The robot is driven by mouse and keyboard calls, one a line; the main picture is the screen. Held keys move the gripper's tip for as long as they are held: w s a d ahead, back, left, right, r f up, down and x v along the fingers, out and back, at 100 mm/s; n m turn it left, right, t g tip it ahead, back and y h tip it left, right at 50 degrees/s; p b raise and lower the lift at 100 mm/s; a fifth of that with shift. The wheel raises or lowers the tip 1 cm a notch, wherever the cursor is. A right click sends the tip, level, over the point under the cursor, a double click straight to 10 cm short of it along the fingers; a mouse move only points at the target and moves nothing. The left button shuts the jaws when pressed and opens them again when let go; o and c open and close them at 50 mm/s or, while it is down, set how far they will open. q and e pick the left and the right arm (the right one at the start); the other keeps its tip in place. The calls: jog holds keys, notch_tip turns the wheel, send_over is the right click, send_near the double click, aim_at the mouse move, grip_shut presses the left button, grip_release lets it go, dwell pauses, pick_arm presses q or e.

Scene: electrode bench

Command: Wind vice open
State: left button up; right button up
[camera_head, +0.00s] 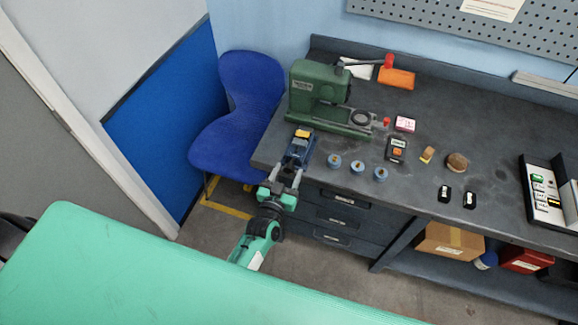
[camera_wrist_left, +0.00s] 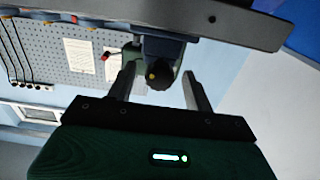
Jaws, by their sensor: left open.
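The blue vice (camera_head: 299,148) sits at the front left edge of the bench, with an orange-yellow piece on its top. My left gripper (camera_head: 284,178) is just in front of the vice, fingers pointing at it. In the left wrist view the gripper (camera_wrist_left: 160,92) is open, with its two fingers apart. The vice jaws are too small to judge. My right gripper is not in view.
A green machine (camera_head: 318,92) stands behind the vice. Several blue round pieces (camera_head: 357,167) lie to its right on the bench (camera_head: 450,118). A blue chair (camera_head: 235,120) stands left of the bench. Drawers (camera_head: 340,215) are below the bench top.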

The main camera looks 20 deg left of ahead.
pick_arm(q)
jog(key=shift+w, duration=0.95)
jog(key=c, duration=1)
